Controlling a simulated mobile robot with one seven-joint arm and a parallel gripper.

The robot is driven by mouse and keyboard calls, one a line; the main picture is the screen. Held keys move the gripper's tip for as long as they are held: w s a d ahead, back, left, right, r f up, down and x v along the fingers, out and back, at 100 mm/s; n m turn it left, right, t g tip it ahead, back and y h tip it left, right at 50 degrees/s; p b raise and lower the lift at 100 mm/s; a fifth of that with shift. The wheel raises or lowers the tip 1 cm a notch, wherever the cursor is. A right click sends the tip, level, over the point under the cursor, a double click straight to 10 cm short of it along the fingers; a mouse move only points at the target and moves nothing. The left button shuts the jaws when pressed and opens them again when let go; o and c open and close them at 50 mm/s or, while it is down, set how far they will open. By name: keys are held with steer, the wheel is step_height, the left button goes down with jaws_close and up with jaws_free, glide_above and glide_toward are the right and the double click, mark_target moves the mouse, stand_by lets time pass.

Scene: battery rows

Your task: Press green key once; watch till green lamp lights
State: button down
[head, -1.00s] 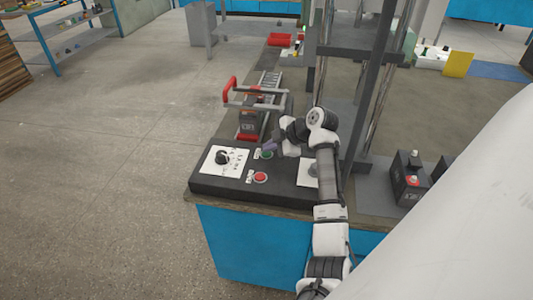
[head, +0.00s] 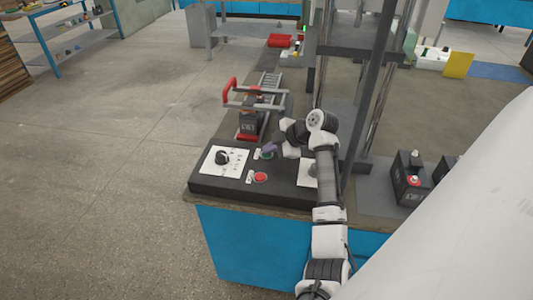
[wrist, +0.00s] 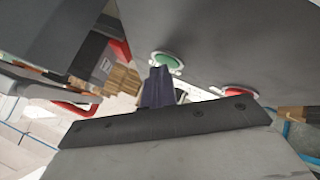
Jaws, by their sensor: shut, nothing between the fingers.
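The green key (head: 266,155) sits on the dark control panel (head: 222,186), behind the red key (head: 260,177). My gripper (head: 270,149) is shut and empty, with its fingertips right at the green key. In the wrist view the shut purple-grey fingers (wrist: 158,88) reach to the edge of the green key (wrist: 166,61), and the red key (wrist: 238,91) is to the right. I cannot tell whether the tips touch the key or it is pressed down. I cannot make out a green lamp in either view.
A black knob (head: 222,157) on a white plate sits at the panel's left. A red-handled carrier (head: 243,97) with a battery stands behind the panel. Dark posts rise close to my arm. Another battery (head: 409,178) stands to the right. The floor at left is clear.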

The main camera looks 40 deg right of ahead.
mark_target(270, 155)
steer(key=shift+r, duration=0.75)
steer(key=shift+p, duration=0.3)
steer(key=shift+r+p, duration=1.15)
steer(key=shift+r, duration=1.35)
